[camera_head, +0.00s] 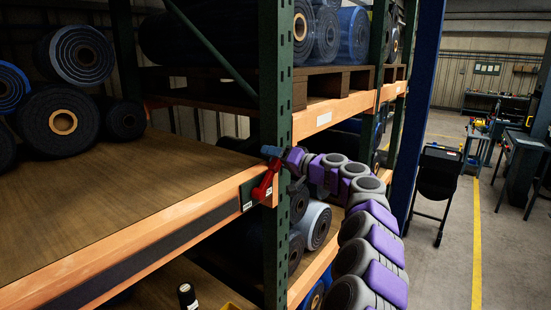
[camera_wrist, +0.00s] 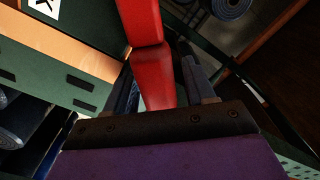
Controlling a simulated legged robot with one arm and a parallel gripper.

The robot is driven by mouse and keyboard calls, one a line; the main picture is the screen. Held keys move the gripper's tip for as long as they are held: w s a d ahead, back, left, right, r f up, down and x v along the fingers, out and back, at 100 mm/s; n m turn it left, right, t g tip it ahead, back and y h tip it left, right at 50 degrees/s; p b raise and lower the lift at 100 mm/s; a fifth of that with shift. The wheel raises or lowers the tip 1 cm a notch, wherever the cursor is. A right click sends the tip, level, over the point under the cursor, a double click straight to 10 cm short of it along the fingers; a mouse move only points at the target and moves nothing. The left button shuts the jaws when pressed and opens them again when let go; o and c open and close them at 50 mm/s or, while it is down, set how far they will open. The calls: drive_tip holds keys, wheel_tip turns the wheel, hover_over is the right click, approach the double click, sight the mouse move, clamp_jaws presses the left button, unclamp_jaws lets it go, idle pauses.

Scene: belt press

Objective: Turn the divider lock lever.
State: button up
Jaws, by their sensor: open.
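The red divider lock lever (camera_head: 266,184) is on a dark plate at the right end of the orange shelf beam, beside the green rack post. In the wrist view the red lever (camera_wrist: 149,60) runs down from the top edge, in two segments, to between my fingers. My gripper (camera_head: 270,152) is at the lever's upper end, with its blue-grey fingers pointing left. It also shows in the wrist view (camera_wrist: 161,82), open, with one finger on each side of the lever. I cannot tell whether either finger touches it. The lever's lower tip is hidden by the gripper body.
The green rack post (camera_head: 277,90) stands right beside my gripper. Rolls (camera_head: 62,121) lie on the wooden shelf (camera_head: 110,200) at left, whose front is clear. More rolls (camera_head: 316,225) lie on the lower shelf behind my arm. The floor aisle at right is open beyond a black cart (camera_head: 436,180).

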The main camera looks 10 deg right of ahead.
drive_tip(key=shift+d, duration=0.1)
drive_tip(key=b+v, duration=0.3)
drive_tip(key=v, duration=1.4)
drive_tip(key=shift+d, duration=0.2)
drive_tip(key=shift+c, duration=0.4)
